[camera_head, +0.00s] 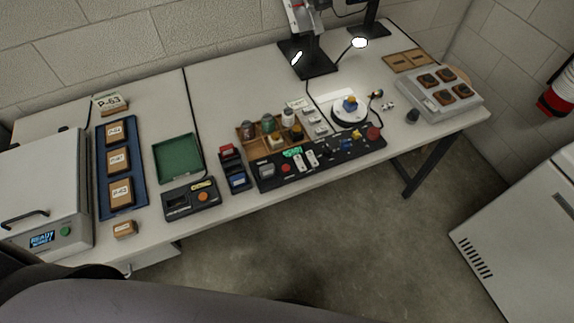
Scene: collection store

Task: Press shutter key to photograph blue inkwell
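A small blue inkwell (350,102), with a little yellow on it, stands on a round white turntable (340,115) with a dark rim. Above and behind it is a camera stand with a black base (318,66). In front is a long black panel (277,183) with several coloured keys and knobs, including a red round one (374,133). Small pale keys (314,122) sit in a column left of the turntable. I cannot read which key is the shutter key. Neither of my grippers is in view.
A wooden compartment box (245,140) holds several jars. Left are a green tray (178,158), a blue tray (105,190) of labelled blocks and a machine reading READY (42,238). A grey tray (428,106) holds dark pieces at right. Floor in front is clear; a white cabinet (520,240) stands right.

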